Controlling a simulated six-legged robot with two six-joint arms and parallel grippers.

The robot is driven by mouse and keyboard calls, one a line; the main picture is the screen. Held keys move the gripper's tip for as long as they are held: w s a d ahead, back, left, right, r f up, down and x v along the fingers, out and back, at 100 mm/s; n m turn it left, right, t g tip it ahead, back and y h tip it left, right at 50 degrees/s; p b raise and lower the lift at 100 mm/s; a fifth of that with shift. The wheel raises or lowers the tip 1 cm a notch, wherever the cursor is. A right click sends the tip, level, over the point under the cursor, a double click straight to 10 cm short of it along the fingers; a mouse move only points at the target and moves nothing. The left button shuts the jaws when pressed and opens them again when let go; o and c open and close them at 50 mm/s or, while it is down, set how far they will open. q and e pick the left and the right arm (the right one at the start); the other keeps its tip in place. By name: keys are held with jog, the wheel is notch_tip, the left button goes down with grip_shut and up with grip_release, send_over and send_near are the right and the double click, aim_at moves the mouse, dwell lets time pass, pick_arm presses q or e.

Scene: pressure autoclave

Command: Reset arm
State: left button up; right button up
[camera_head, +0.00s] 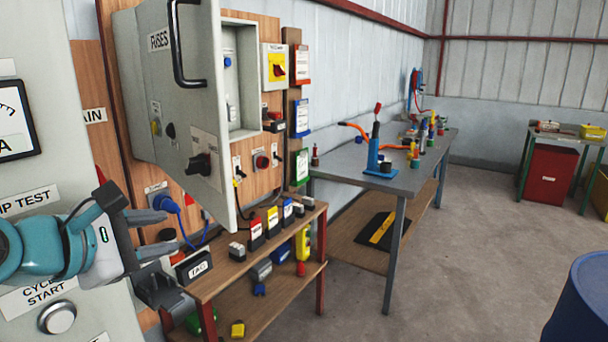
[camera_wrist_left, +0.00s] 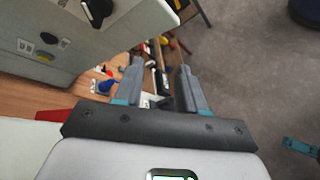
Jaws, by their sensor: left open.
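My left gripper (camera_head: 163,232) reaches in from the left in the head view, in front of the grey panel and near the open fuses cabinet door (camera_head: 180,95). Its two dark fingers are apart, with nothing held between them. In the left wrist view the fingers of the left gripper (camera_wrist_left: 159,82) are spread, with the small wooden shelf unit beyond and below them. The cabinet door also shows at the upper left there (camera_wrist_left: 60,45).
A grey panel (camera_head: 60,250) with a gauge and labelled buttons stands close at the left. The wooden shelf (camera_head: 230,270) holds several coloured devices and a TAG box (camera_head: 194,268). A grey workbench (camera_head: 405,180) stands beyond. A blue drum (camera_head: 585,305) is at lower right; the middle floor is clear.

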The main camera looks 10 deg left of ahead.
pick_arm(q)
jog(key=w+d+f+m+g, duration=0.2)
jog(key=w+f+m, duration=0.1)
jog(key=f, duration=0.7)
jog(key=w+d+f+m+g, duration=0.2)
jog(key=w+f, duration=0.2)
jog(key=f, duration=0.5)
jog(key=s+d+f+m+g+p, duration=0.1)
jog(key=d+f+m, duration=0.1)
jog(key=f, duration=0.6)
jog(key=s+d+f+m+g, duration=0.1)
jog(key=d+f+m, duration=0.15)
jog(key=f, duration=0.55)
jog(key=s+d+f+m+g, duration=0.2)
jog(key=s+f+m, duration=0.1)
jog(key=s+f, duration=0.4)
jog(key=s+d+f+m+g, duration=0.2)
jog(key=s+d+f+m, duration=0.1)
jog(key=s+f, duration=0.4)
jog(key=s+d+f+m+g+h+p, duration=0.1)
jog(key=s+d+f+m+g, duration=0.1)
jog(key=s+f+m, duration=0.3)
notch_tip(320, 180, down, 3)
jog(key=s+d, duration=0.1)
jog(key=s, duration=0.1)
jog(key=shift+s+f+g, duration=0.15)
jog(key=shift+s+g, duration=0.2)
jog(key=shift+g, duration=0.05)
jog(key=shift+d, duration=0.1)
